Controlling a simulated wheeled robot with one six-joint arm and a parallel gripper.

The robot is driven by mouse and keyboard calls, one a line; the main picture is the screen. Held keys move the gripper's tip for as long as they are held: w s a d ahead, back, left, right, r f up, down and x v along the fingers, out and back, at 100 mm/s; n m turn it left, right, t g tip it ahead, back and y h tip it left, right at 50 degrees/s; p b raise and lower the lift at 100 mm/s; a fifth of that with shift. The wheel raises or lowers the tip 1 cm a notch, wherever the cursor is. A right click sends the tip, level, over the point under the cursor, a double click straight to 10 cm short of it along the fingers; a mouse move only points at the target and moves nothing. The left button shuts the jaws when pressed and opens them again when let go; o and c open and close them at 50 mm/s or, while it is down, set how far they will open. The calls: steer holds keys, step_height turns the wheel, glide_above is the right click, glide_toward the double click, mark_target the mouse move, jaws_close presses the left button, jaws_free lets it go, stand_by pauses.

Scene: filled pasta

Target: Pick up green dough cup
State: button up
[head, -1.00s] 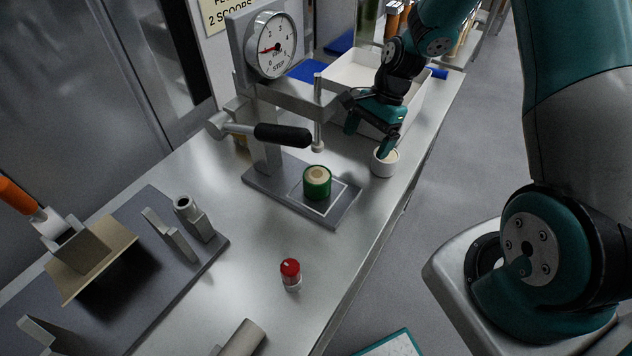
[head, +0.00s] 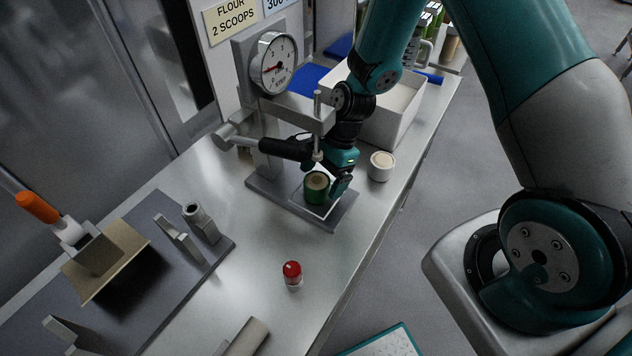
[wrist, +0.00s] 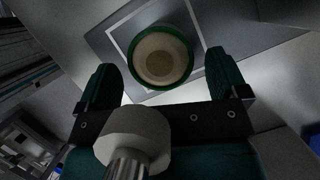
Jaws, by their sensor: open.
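The green dough cup (head: 315,188) stands upright on the base plate of the press, inside a white outlined square. Pale dough shows in its top. In the wrist view the cup (wrist: 160,58) lies ahead of and between the fingertips. My gripper (head: 326,184) is open at the cup, with one finger on its right side. In the wrist view both fingers (wrist: 163,75) are apart from the cup, with a gap on each side. The far finger is partly hidden in the head view.
The press plunger (head: 317,130) hangs close above my gripper, and its black-handled lever (head: 285,149) is to the left. A white cup (head: 381,166) with pale contents stands right of the press. A red-capped shaker (head: 292,274) stands in front. A white bin (head: 392,112) is behind.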

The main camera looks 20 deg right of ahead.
steer(key=shift+x, duration=0.8)
steer(key=shift+w, duration=0.1)
steer(key=c, duration=1.1)
steer(key=shift+c, duration=0.2)
steer(key=shift+r, duration=0.1)
